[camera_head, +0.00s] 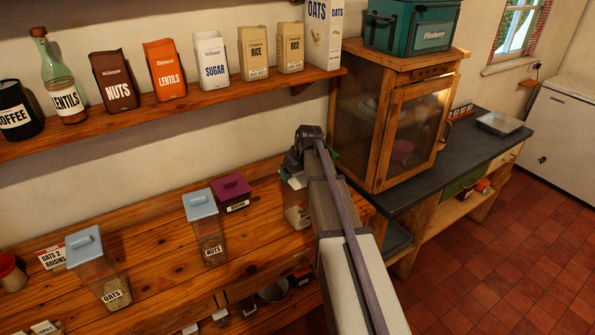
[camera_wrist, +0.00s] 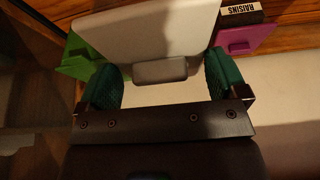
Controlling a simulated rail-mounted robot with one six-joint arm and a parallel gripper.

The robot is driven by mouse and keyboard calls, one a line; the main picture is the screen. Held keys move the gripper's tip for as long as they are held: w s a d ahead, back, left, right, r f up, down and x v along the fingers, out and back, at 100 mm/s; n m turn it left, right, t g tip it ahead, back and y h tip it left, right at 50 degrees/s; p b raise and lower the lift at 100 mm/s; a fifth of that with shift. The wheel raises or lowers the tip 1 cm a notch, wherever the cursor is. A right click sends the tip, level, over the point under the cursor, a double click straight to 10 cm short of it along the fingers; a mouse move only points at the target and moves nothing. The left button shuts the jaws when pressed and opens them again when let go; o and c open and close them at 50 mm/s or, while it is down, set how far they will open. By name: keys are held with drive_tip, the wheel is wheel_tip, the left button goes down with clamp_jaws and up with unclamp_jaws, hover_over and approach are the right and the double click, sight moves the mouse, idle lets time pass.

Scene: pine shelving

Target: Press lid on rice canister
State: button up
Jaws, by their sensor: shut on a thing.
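A clear canister (camera_head: 296,210) of pale grains stands on the wooden counter, partly behind my arm; its label is too small to read. My gripper (camera_wrist: 163,88) is over it, with its green-padded fingers on either side of a pale shape with a grey block. A green lid (camera_wrist: 82,60) sticks out at the left in the wrist view, and a sliver of it shows beside my arm in the head view (camera_head: 334,153). I cannot tell whether the lid touches the canister rim.
A purple-lidded raisins box (camera_head: 232,192) stands close left of the canister; its lid also shows in the wrist view (camera_wrist: 245,38). Blue-lidded nuts (camera_head: 208,230) and oats (camera_head: 97,270) canisters stand farther left. A shelf (camera_head: 205,98) of packets runs above. A wooden cabinet (camera_head: 383,165) stands right.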

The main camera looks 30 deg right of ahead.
drive_tip(key=shift+f, duration=0.1)
idle(0.7)
drive_tip(key=o, duration=0.6)
wheel_tip(320, 180, up, 7)
drive_tip(key=p, duration=0.7)
drive_tip(key=shift+c, duration=0.3)
clamp_jaws()
idle(0.5)
